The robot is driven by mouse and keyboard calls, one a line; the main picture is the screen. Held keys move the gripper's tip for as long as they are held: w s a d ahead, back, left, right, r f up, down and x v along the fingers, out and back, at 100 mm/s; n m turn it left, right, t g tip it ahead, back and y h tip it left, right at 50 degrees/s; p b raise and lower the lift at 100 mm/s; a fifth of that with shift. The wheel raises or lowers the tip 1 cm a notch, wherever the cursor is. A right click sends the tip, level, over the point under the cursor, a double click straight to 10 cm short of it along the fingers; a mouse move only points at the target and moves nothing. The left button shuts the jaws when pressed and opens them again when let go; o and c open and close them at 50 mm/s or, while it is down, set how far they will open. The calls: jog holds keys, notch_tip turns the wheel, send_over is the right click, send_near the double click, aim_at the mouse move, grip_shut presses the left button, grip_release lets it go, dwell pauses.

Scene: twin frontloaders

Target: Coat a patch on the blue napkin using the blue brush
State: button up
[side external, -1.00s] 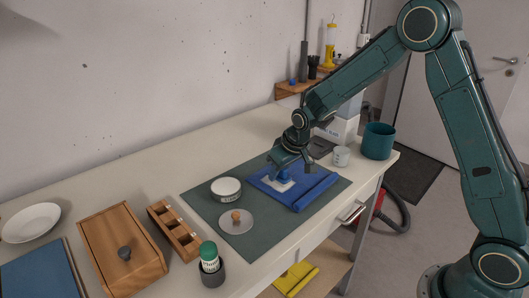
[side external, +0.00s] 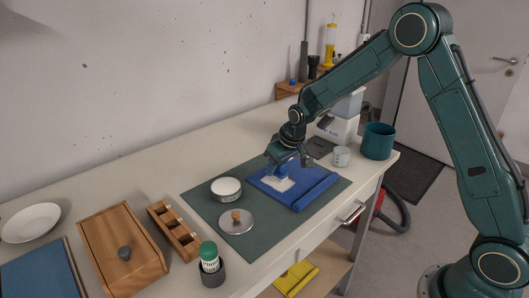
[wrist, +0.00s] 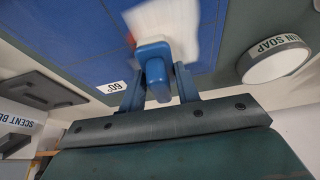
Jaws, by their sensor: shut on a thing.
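The blue napkin (side external: 310,187) lies on the dark green mat, with a thick folded strip along its right side. It also fills the upper left of the wrist view (wrist: 65,35). A white patch (side external: 283,186) shows on its left part, and in the wrist view (wrist: 175,22) it looks streaky and blurred. My gripper (side external: 281,168) is over the napkin's far left part, shut on the blue brush (wrist: 157,70). The brush points down at the patch's edge.
A round white tin (side external: 226,189) and a lid with a wooden knob (side external: 236,221) stand left of the napkin on the mat (side external: 205,205). A pale mug (side external: 341,156) and a teal pot (side external: 378,141) are to the right. A wooden box (side external: 122,250) is front left.

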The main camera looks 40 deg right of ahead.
jog(key=shift+s+d, duration=0.2)
jog(key=shift+s, duration=2.9)
jog(key=shift+s+d, duration=0.3)
jog(key=shift+d, duration=0.15)
jog(key=shift+w+d, duration=0.1)
jog(key=shift+d, duration=0.1)
jog(key=shift+w+a, duration=0.15)
jog(key=shift+w, duration=2.15)
jog(key=shift+w+a, duration=0.15)
jog(key=shift+w, duration=2.15)
jog(key=shift+w+r, duration=0.2)
jog(key=shift+w, duration=0.05)
jog(key=shift+s+r, duration=0.1)
jog(key=shift+r, duration=3.75)
jog(key=shift+a, duration=0.1)
